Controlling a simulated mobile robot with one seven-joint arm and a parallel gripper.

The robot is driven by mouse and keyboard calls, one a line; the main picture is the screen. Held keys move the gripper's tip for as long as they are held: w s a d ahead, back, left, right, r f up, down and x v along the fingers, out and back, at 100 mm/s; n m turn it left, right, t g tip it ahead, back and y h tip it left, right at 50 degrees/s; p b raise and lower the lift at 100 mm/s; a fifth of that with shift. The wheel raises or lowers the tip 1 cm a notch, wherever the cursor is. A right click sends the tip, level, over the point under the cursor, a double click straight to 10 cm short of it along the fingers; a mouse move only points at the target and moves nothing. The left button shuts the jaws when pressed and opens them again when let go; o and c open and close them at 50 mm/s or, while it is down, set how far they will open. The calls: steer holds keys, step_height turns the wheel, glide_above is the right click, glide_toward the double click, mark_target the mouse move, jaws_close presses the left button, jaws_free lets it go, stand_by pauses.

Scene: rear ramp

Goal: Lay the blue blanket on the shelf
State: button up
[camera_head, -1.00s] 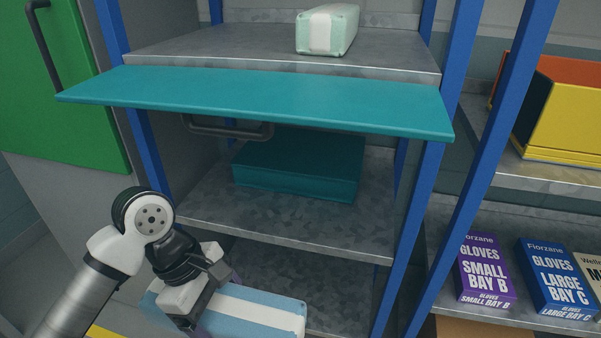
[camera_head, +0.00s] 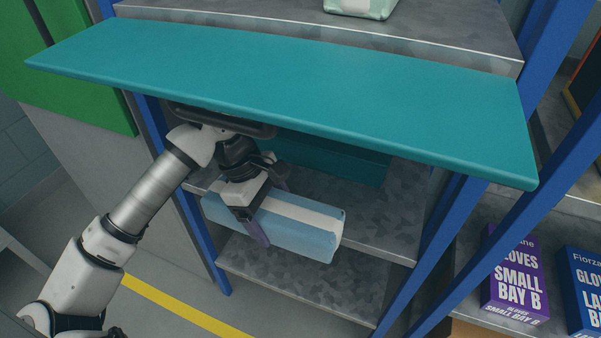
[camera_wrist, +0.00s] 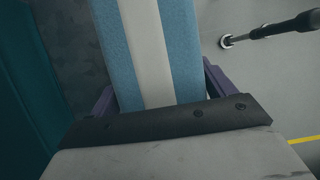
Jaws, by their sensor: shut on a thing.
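The blue blanket (camera_head: 313,238) is a folded light-blue block with a white band along its middle. My gripper (camera_head: 262,218) is shut on it, with purple fingers on either side of it. In the wrist view the blanket (camera_wrist: 182,50) fills the space between the fingers. In the head view it is held at the front of the middle shelf (camera_head: 385,232), below a raised teal panel (camera_head: 290,85). Whether the blanket touches that shelf, I cannot tell. A lower shelf (camera_head: 300,287) below it is bare where it shows.
A dark teal box (camera_head: 345,163) sits at the back of the middle shelf, partly hidden by the panel. A dark handle (camera_head: 230,122) hangs under the panel. Blue posts (camera_head: 400,300) stand at right. A pale green bundle (camera_head: 362,7) lies on the top shelf.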

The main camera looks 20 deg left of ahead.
steer(key=w+p, duration=0.1)
steer(key=w, duration=0.4)
steer(key=w+p, duration=0.1)
steer(key=w, duration=0.5)
steer(key=shift+w+d, duration=0.2)
steer(key=shift+w, duration=0.1)
steer(key=shift+f, duration=1.85)
steer(key=o, duration=1.3)
steer(key=shift+v, duration=3.9)
